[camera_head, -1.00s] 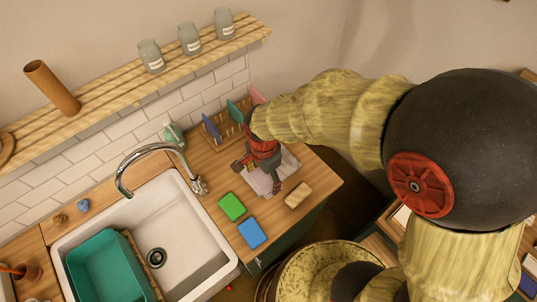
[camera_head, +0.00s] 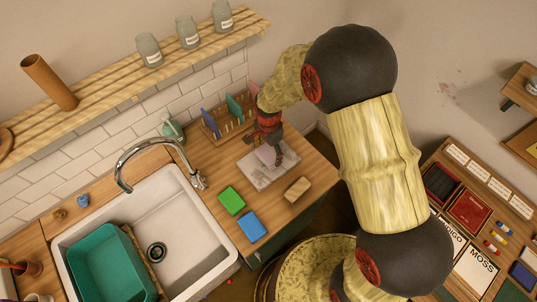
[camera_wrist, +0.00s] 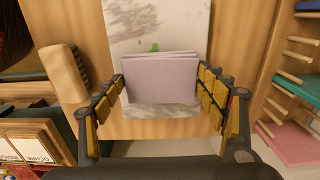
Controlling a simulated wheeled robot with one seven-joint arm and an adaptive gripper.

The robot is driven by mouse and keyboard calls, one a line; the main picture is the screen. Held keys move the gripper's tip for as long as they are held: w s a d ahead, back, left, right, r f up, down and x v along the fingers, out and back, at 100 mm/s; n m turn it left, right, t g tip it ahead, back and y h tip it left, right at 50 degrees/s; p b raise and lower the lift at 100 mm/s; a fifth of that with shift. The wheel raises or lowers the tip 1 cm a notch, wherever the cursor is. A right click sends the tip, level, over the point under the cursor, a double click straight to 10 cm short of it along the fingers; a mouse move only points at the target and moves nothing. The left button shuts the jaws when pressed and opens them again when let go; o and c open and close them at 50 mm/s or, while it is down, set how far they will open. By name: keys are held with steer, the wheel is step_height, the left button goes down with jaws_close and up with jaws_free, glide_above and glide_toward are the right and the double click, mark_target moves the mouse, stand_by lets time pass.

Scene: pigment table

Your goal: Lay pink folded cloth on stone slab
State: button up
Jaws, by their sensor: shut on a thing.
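The pink folded cloth (camera_wrist: 160,80) is a pale, pinkish-grey folded pad; in the head view the cloth (camera_head: 267,156) shows small, over the slab. My gripper (camera_wrist: 162,88) is shut on it, with a finger on its left and right sides; in the head view the gripper (camera_head: 273,152) partly covers it. The stone slab (camera_wrist: 185,18) is pale with grey veins and lies on the wooden counter; in the head view the slab (camera_head: 263,182) shows around the cloth. I cannot tell whether the cloth touches the slab.
A wooden rack (camera_head: 212,132) with coloured upright pieces stands behind the slab. A green pad (camera_head: 231,201), a blue pad (camera_head: 251,226) and a wooden block (camera_head: 298,189) lie in front. The sink (camera_head: 190,245) with a teal tub (camera_head: 105,262) and faucet is at left.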

mark_target(268, 154)
steer(key=shift+f, duration=1.1)
steer(key=shift+f, duration=0.15)
steer(key=o, duration=1.1)
step_height(268, 154, up, 12)
steer(key=shift+r, duration=0.2)
